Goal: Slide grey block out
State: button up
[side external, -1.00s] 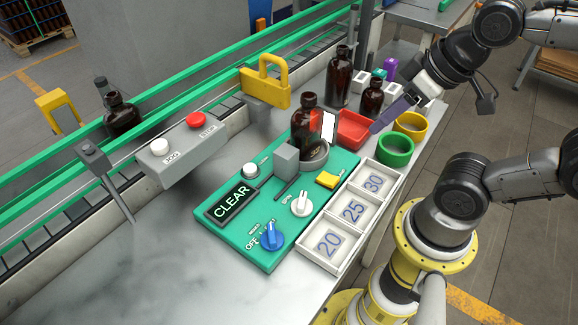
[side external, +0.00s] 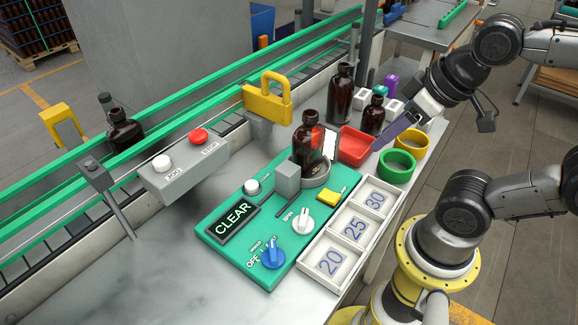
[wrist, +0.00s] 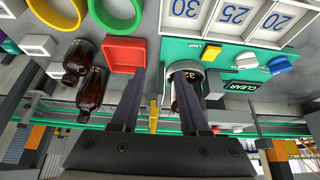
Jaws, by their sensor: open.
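The grey block (side external: 287,180) stands on the green panel (side external: 215,246), beside a round grey holder (side external: 316,178). An amber bottle (side external: 305,145) stands upright in that holder, with a white plate beside it. A dark slot runs in the panel by the block. My gripper (side external: 378,146) is open and empty, to the right of the block and apart from it, near the red tray. In the wrist view my two dark fingers (wrist: 161,70) are spread. The right finger partly covers the holder and its bottle (wrist: 183,98); I cannot make out the block clearly there.
The red tray (side external: 346,157), green ring (side external: 381,165) and yellow ring (side external: 407,133) lie near my gripper. Two amber bottles stand behind. A white tray (side external: 318,230) marked 20, 25, 30 is at the front. Knobs and a CLEAR display (side external: 233,220) are on the panel.

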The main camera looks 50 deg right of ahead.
dwell(0.3)
jog(key=o, duration=0.4)
jog(key=shift+o, duration=0.2)
jog(key=shift+s+f+n, duration=0.1)
jog(key=shift+s+n, duration=0.15)
jog(key=shift+n, duration=0.35)
notch_tip(320, 180, up, 6)
jog(key=n+g, duration=0.6)
jog(key=n, duration=1.1)
send_over(288, 168)
notch_tip(288, 168, down, 13)
jog(key=shift+r, duration=0.1)
